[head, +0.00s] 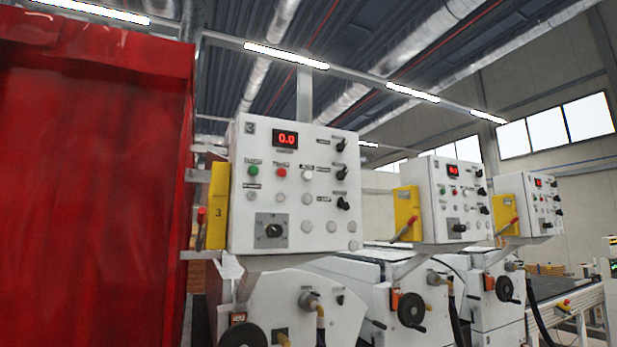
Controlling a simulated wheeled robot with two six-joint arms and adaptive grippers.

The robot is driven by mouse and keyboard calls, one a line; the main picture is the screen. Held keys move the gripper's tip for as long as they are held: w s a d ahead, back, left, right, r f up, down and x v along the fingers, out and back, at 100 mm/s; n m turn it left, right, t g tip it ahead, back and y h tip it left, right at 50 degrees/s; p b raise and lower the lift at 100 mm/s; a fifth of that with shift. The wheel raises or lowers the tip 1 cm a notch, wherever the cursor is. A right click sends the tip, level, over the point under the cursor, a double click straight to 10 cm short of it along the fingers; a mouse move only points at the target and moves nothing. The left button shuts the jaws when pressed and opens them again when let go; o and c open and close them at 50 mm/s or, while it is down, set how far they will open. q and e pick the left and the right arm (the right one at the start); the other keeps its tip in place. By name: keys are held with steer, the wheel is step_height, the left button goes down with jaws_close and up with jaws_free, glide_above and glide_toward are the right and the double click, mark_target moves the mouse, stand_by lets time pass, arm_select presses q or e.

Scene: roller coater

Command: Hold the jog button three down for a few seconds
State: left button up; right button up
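The control panel marked 3 (240,185) is the nearest panel, left of centre in the head view. It has a red display reading 0.0 (286,139). Below the display sit a green button (253,171), a red button (281,173) and a white button (307,174) in a row. Several pale round buttons or plugs sit lower on the panel. Black knobs line its right side, and a larger black selector (271,230) is at the bottom left. The labels are too small to read, so I cannot tell which button is jog. Neither gripper is in view.
A yellow holder (218,205) marked 3 with a red-handled lever (201,215) is on the panel's left. A red curtain-like sheet (90,190) fills the left side. Two similar panels (448,215) (539,218) stand farther right above white machines with handwheels (411,308).

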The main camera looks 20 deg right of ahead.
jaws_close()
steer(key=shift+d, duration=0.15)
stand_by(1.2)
